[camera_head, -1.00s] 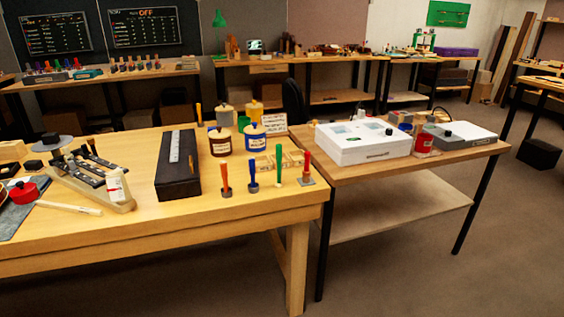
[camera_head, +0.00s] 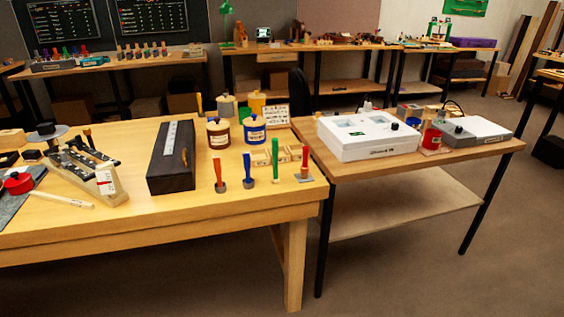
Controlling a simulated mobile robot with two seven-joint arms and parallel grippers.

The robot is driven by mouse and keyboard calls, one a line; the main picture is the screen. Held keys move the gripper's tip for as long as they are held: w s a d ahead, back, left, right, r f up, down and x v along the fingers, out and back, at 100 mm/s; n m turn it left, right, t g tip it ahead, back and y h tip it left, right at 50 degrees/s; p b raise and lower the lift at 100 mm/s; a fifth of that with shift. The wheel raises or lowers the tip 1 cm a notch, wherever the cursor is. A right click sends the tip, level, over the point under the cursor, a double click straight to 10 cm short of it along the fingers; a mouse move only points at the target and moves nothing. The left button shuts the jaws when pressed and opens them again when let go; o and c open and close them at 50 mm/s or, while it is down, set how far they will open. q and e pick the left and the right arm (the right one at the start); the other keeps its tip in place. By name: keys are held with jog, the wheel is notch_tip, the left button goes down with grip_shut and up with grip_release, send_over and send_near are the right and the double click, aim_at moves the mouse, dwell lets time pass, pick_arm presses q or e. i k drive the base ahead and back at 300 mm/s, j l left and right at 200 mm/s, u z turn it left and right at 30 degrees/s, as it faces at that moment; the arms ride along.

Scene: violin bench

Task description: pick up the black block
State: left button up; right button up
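Several dark pieces lie at the left end of the wooden bench (camera_head: 140,228). A small black block (camera_head: 31,155) sits beside the tool rack. Another small black piece (camera_head: 46,128) stands on a grey disc (camera_head: 47,137) behind it. A flat black piece (camera_head: 8,158) is at the left picture edge. A long black box (camera_head: 172,160) with a pale strip on top lies mid-bench. I cannot tell for sure which one the task names. Neither of my grippers is in view.
Upright coloured-handled tools (camera_head: 249,170) and jars (camera_head: 253,135) stand on the right of the bench. A second table (camera_head: 410,165) adjoins at right. The bench's front strip is mostly clear.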

aim_at(48, 128)
jog(key=u, duration=1.35)
